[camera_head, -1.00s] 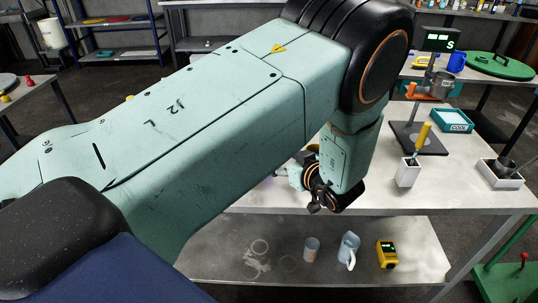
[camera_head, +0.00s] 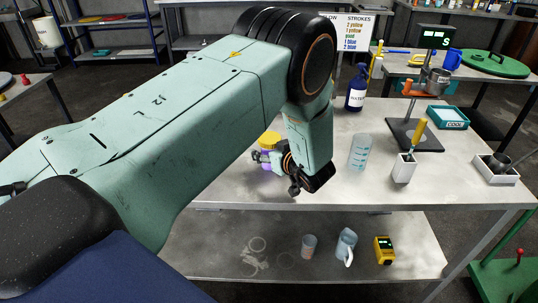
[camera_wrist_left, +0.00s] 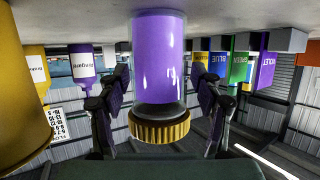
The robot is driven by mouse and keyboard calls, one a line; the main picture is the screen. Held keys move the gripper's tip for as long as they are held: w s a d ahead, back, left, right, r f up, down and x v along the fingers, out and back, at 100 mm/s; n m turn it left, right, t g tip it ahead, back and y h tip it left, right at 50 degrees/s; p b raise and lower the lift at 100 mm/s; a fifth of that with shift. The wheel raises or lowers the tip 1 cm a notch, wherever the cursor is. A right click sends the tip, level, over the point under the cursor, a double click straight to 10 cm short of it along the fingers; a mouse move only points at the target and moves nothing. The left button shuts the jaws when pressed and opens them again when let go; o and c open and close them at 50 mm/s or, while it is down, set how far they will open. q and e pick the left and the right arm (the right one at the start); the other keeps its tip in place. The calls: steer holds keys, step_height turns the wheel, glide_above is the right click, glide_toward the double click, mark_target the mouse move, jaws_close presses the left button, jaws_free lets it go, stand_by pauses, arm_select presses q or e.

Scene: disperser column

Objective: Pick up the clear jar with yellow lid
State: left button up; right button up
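The jar with the yellow lid (camera_head: 268,139) stands upright on the near left part of the pale worktable, partly hidden by my arm; purple shows below the lid. In the left wrist view the jar (camera_wrist_left: 158,60) looks purple, with its ribbed yellow lid toward the bottom of the picture. My left gripper (camera_head: 272,158) is at the jar in the head view. In the wrist view its two dark fingers (camera_wrist_left: 160,88) are spread on either side of the jar, with narrow gaps showing. My right gripper is not in view.
A clear beaker (camera_head: 360,151), a blue bottle (camera_head: 356,88), a white holder with a yellow-handled tool (camera_head: 404,169) and a stand (camera_head: 414,134) are on the table right of my gripper. A lower shelf (camera_head: 210,262) holds a cup, a jug and a yellow device.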

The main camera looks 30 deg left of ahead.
arm_select(q)
steer(key=shift+w+d, duration=0.1)
steer(key=c, duration=0.9)
steer(key=shift+c, duration=1.2)
